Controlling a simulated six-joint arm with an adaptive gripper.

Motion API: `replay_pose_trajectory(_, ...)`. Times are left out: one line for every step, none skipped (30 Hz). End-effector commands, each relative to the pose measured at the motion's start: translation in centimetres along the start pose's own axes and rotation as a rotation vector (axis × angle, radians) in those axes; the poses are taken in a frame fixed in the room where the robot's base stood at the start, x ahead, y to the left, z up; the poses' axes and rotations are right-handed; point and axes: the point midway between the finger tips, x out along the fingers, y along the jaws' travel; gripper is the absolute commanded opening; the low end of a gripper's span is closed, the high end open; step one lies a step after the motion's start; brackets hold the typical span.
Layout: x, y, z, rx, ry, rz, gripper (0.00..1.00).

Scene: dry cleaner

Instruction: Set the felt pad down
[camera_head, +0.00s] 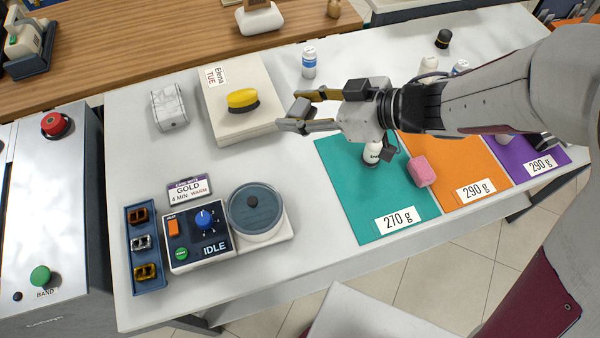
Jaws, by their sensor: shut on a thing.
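My gripper (297,110) reaches in from the right above the white counter (290,165), just right of a pale box. Its fingers are closed on a small dark grey piece (300,108), which looks like the felt pad. The piece is small and partly covered by the fingers, so its full shape is hidden. It appears held above the counter; the exact height cannot be told. A yellow-topped brush or pad with a dark underside (243,100) lies on the pale box (221,72), apart from the gripper.
Teal (350,200), orange (466,170) and purple (515,150) mats lie right, with weight cards. A control box (197,240) and round lidded dish (255,208) stand front left. The counter's middle is clear.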

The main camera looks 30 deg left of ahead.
Motion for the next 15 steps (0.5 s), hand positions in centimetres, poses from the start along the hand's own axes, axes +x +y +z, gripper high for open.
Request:
replay_pose_trajectory(0.2, 0.0, 0.4, 0.003, -0.001, 0.0, 0.21)
replay_pose_trajectory(0.3, 0.0, 0.6, 0.004, -0.001, 0.0, 0.21)
replay_pose_trajectory(0.5, 0.0, 0.9, 0.003, -0.001, 0.0, 0.21)
replay_pose_trajectory(0.6, 0.0, 1.2, 0.003, -0.001, 0.0, 0.21)
replay_pose_trajectory(0.8, 0.0, 1.5, 0.004, -0.001, -0.001, 0.21)
replay_pose_trajectory(1.0, 0.0, 1.9, 0.005, -0.001, -0.001, 0.21)
replay_pose_trajectory(1.2, 0.0, 2.2, 0.005, -0.001, -0.001, 0.21)
replay_pose_trajectory(1.3, 0.0, 2.5, 0.004, -0.001, -0.001, 0.21)
replay_pose_trajectory(1.6, 0.0, 2.9, 0.005, -0.001, -0.001, 0.21)
replay_pose_trajectory(1.7, 0.0, 3.2, 0.005, -0.001, 0.0, 0.21)
replay_pose_trajectory(1.9, 0.0, 3.6, 0.006, -0.002, -0.001, 0.21)
replay_pose_trajectory(2.3, 0.0, 4.2, 0.006, -0.002, -0.002, 0.21)
replay_pose_trajectory(2.5, 0.0, 4.7, 0.007, -0.002, -0.001, 0.21)
replay_pose_trajectory(2.8, 0.0, 5.1, 0.006, -0.002, -0.001, 0.21)
replay_pose_trajectory(3.1, 0.0, 5.7, 0.006, -0.003, -0.001, 0.21)
